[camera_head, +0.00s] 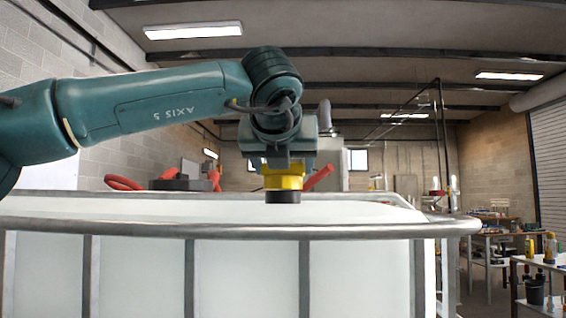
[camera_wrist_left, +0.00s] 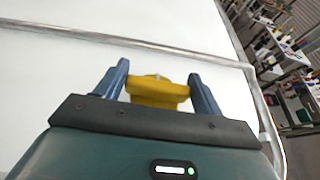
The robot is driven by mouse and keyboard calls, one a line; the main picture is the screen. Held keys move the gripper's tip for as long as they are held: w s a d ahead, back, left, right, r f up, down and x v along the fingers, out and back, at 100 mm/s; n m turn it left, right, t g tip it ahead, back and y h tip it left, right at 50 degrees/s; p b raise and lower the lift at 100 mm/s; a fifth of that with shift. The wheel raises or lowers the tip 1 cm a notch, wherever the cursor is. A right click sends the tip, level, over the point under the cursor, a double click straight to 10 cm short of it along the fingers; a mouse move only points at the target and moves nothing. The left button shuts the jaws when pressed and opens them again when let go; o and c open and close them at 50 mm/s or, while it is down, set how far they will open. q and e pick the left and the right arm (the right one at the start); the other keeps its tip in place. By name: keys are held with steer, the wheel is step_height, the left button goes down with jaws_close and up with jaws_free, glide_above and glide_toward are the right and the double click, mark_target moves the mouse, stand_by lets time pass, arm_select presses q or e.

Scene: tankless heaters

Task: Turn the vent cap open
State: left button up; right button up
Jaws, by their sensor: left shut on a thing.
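The vent cap (camera_head: 283,183) is yellow and sits over a short black base (camera_head: 283,197), just behind the tank's front rail in the head view. My left gripper (camera_head: 284,171) comes down on it from above and is shut on it. In the left wrist view the yellow cap (camera_wrist_left: 157,92) lies between the two blue fingers (camera_wrist_left: 159,72), one on each side. The fingers partly hide its ends, and its underside is out of sight there. My right gripper is in neither view.
The white tank (camera_head: 250,275) stands in a metal frame with a rail (camera_head: 200,229) along its front edge. Red hoses (camera_head: 124,183) and a dark round lid (camera_head: 182,184) are behind the rail at left. Workbenches (camera_head: 490,237) with bottles stand at right.

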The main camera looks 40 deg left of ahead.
arm_select(q)
steer(key=shift+f+n+g+y, duration=0.1)
steer(key=shift+n+g+y, duration=0.2)
steer(key=shift+n, duration=0.1)
steer(key=o, duration=1)
steer(key=p+v, duration=0.1)
steer(key=v, duration=1.2)
steer(key=shift+d, duration=0.1)
